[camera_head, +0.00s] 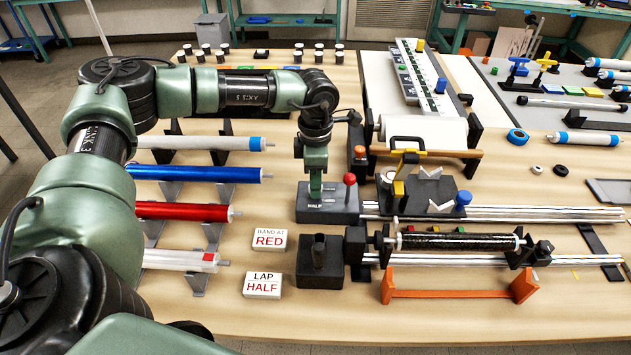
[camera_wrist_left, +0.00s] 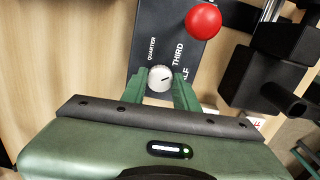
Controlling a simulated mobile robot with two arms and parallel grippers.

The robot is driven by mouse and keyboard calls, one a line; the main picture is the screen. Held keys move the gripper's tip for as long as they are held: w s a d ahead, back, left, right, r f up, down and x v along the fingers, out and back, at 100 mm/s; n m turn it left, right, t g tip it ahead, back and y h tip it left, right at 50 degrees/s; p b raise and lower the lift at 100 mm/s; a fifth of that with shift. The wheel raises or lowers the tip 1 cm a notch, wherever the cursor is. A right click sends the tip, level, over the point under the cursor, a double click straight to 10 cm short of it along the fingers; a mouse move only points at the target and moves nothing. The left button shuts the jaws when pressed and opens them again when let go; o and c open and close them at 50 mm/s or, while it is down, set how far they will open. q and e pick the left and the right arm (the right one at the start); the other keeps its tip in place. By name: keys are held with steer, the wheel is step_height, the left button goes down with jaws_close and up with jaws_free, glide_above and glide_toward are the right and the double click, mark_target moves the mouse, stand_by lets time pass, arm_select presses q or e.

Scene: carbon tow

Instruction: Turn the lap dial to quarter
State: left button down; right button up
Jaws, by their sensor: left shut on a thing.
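The lap dial (camera_wrist_left: 160,78) is a small pale round knob on a dark grey control box (camera_head: 338,205). The box carries printed words QUARTER, THIRD and HALF around the knob. The short dark mark on the knob seems to point towards THIRD. My left gripper (camera_head: 315,195) reaches down onto the box from above. In the left wrist view its green fingers (camera_wrist_left: 161,86) are shut on the dial, one on each side. In the head view the dial is hidden by the gripper. My right gripper is in neither view.
A red ball-topped lever (camera_head: 349,179) stands close beside the dial. A white card reading LAP HALF (camera_head: 262,285) and one reading BAND AT RED (camera_head: 266,240) lie on the table. Coloured tubes (camera_head: 197,174) sit on racks left. A black roller (camera_head: 458,241) lies right.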

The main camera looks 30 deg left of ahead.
arm_select(q)
steer(key=n+b, duration=0.1)
steer(key=n, duration=0.3)
steer(key=shift+f, duration=0.1)
steer(key=n+b, duration=0.1)
steer(key=n, duration=0.3)
steer(key=shift+n+b, duration=0.3)
steer(key=shift+n, duration=0.1)
steer(key=n+b, duration=0.1)
steer(key=n, duration=0.3)
steer(key=shift+r+n, duration=0.2)
steer(key=shift+n, duration=1.6)
steer(key=c, duration=1.1)
jaws_free()
steer(key=shift+r+b, duration=0.65)
steer(key=shift+r, duration=3.2)
